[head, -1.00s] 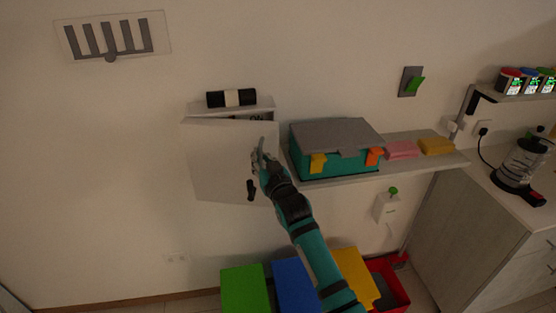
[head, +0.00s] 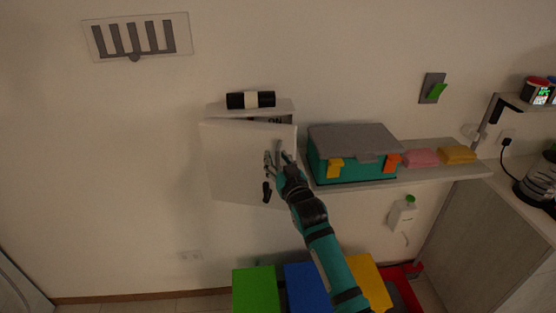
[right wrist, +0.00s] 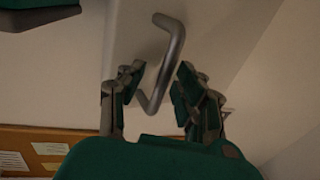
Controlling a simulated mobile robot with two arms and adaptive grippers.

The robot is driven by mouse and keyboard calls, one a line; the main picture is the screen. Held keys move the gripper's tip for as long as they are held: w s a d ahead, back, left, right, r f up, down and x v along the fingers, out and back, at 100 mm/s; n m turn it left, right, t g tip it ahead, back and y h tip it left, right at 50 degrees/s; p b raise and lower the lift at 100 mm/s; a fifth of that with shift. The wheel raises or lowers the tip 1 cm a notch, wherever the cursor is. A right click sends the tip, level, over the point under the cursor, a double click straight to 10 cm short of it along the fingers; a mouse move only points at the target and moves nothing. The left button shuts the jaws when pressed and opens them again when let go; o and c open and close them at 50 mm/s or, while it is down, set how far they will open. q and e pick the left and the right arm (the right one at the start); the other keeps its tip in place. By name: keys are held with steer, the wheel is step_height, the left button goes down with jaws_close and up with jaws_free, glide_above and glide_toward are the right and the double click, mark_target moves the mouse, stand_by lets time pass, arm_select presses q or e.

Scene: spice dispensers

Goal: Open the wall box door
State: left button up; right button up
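The wall box (head: 218,108) is mounted on the wall in the head view. Its pale door (head: 235,165) stands ajar, with a dark gap along the top showing part of the inside. A grey bar handle (right wrist: 176,45) projects from the door in the right wrist view. My right gripper (head: 277,158) is at the right side of the door. In the right wrist view, the right gripper's fingers (right wrist: 158,88) are spread, with the lower part of the handle between them and apparent space around it. My left gripper is not in view.
A teal case (head: 345,170) stands on the shelf (head: 440,172) close to the door's right. Green (head: 255,290), blue (head: 300,285) and yellow (head: 368,280) blocks are below. The wall left of the door is clear.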

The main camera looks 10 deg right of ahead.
steer(key=shift+s+f, duration=0.1)
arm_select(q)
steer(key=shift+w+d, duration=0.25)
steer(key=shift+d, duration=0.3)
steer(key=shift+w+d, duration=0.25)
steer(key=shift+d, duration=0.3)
arm_select(e)
steer(key=s+d, duration=0.1)
steer(key=s, duration=1)
steer(key=shift+s+d, duration=0.35)
